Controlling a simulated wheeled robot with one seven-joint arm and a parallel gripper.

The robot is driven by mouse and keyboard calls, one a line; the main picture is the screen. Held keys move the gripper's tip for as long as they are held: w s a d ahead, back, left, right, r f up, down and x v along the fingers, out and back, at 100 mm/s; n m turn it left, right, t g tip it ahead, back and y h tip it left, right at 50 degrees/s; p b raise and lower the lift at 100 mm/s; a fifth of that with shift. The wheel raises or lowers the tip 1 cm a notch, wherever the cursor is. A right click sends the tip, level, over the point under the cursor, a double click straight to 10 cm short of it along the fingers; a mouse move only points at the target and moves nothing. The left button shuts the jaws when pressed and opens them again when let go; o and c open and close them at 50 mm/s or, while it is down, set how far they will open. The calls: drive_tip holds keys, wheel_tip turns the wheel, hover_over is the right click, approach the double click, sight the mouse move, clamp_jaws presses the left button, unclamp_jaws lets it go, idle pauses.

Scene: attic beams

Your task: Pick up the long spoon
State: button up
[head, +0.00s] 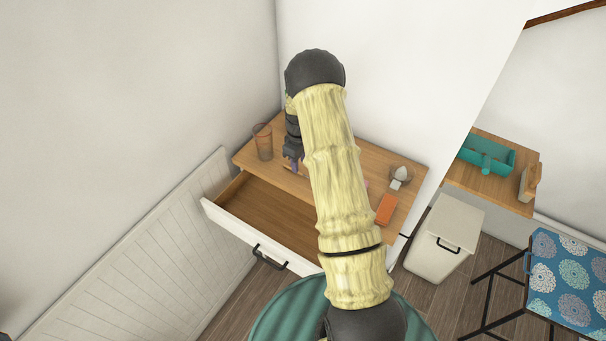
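I cannot make out the long spoon in the head view; my arm covers the middle of the wooden tabletop (253,156). My gripper (294,164) points down over the back left part of the tabletop, to the right of a brown see-through cup (263,142). Its fingers are small and partly hidden, so I cannot tell whether they are open or shut, or whether they hold anything. Small bits of something show at the fingertips, too small to name.
Below the tabletop a white-fronted drawer (236,228) stands pulled out; its visible inside looks empty. An orange block (386,209) and a glass bowl with a white thing (401,174) are at right. A white bin (444,238) and a patterned stool (566,280) stand further right.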

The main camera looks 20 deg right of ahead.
sight(300, 172)
drive_tip(key=shift+d+f+p, duration=0.1)
drive_tip(key=shift+f+p, duration=0.8)
drive_tip(key=shift+f, duration=1.15)
clamp_jaws()
